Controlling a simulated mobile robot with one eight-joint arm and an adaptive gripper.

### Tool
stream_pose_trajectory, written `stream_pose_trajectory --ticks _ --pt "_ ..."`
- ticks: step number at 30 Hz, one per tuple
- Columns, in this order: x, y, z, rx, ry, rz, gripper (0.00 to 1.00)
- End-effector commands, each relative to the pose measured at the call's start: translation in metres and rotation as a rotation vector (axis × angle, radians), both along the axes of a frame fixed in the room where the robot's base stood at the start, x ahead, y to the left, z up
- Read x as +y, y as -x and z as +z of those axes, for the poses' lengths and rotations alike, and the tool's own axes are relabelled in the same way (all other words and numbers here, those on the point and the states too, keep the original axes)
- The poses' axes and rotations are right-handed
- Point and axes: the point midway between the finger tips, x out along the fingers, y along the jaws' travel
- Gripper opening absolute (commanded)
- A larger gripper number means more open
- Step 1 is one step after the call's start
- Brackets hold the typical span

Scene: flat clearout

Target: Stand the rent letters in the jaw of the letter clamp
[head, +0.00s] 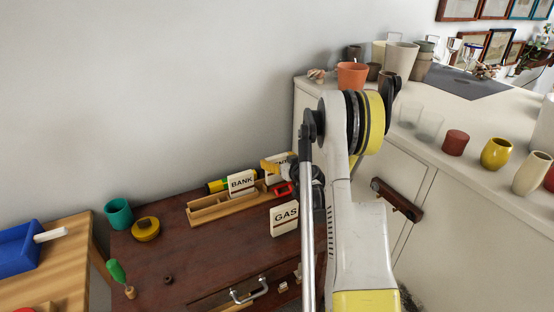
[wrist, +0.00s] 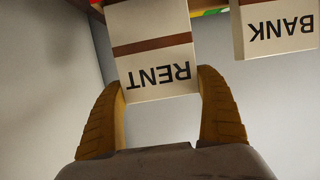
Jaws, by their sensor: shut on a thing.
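The rent letters (wrist: 155,50), a cream block with a brown band and the word RENT, are between the two yellow fingers of my gripper (wrist: 161,82) in the wrist view. My gripper is shut on their lower-pictured end. In the head view the rent letters (head: 279,172) are mostly hidden by my gripper, at the right end of a long wooden holder (head: 212,211). I cannot tell whether this holder is the letter clamp, or whether the letters touch it. A red part (head: 283,189) shows just below my gripper.
The bank letters (head: 241,184) stand at the holder, close beside the rent letters. The gas letters (head: 284,217) stand in front on the dark desk (head: 185,250). A teal cup (head: 118,213) and a yellow round tin (head: 145,229) are at left. A pale cabinet rises at right.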

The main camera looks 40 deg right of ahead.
Motion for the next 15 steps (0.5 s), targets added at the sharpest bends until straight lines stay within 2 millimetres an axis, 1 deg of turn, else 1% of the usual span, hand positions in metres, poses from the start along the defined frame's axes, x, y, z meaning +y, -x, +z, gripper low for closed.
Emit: stream_pose_trajectory --ticks 15 --pt "0.0 0.0 -0.013 0.0 0.0 0.0 0.5"
